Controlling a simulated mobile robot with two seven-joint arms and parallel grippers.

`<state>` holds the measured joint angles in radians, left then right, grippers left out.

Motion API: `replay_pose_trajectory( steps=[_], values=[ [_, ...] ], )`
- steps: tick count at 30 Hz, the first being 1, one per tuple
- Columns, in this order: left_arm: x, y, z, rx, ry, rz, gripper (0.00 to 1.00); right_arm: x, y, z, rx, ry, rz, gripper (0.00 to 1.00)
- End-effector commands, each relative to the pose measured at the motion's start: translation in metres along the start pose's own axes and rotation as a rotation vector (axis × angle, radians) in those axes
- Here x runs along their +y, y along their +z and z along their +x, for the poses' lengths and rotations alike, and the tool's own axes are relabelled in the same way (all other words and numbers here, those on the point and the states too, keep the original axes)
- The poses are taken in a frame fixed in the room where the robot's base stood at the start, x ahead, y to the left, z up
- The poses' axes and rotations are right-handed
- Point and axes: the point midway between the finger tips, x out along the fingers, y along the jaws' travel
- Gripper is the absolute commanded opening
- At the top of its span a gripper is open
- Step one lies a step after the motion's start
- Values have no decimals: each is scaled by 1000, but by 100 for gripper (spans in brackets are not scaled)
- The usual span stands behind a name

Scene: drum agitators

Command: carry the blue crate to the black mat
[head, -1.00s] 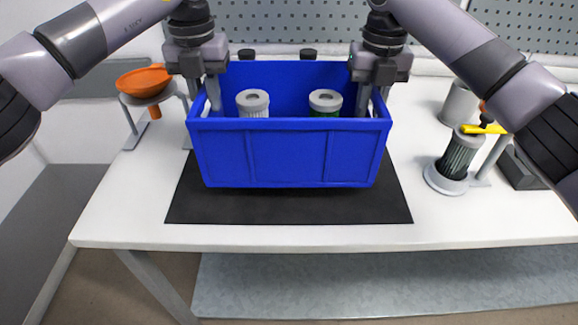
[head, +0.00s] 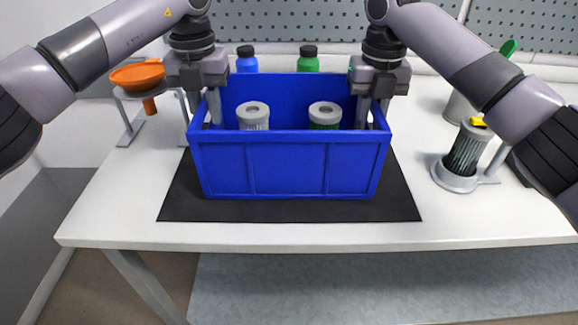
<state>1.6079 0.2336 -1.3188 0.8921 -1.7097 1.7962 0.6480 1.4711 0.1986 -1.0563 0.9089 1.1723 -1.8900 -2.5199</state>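The blue crate (head: 290,170) is over the middle of the black mat (head: 290,211) in the head view. Its bottom edge looks at or just above the mat; I cannot tell whether it touches. Two grey-lidded containers, left (head: 253,115) and right (head: 325,115), stand inside it. My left gripper (head: 213,108) is at the crate's left end wall, with fingers on either side of it. My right gripper (head: 370,108) is at the right end wall in the same way. Both look closed on these walls, though the fingertips are partly hidden.
An orange funnel (head: 138,76) sits in a stand at the left. A dark ribbed cylinder (head: 466,152) stands in a holder at the right. A blue bottle (head: 246,60) and a green bottle (head: 308,59) stand behind the crate. The white table (head: 110,215) is clear at the front left.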

Motion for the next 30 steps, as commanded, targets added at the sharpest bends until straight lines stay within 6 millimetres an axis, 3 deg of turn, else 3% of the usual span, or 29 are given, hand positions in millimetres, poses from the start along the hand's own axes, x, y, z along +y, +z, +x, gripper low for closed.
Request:
replay_pose_trajectory(
  steps=[2, 14, 27, 30],
  values=[
    [2, 0, -1, 1, 2, -4, 45, -2, 0, 0, 1, -2, 4, 45],
    [0, 0, -9, -1, -1, -1, 45, 0, 0, -1, 1, 1, 0, 45],
    [0, 0, -96, -3, 0, -2, 45, 0, 0, -1, 1, 1, -1, 45],
    [0, 1, -105, -1, 1, -2, 45, 0, 0, 0, 1, 1, -1, 45]
  ],
)
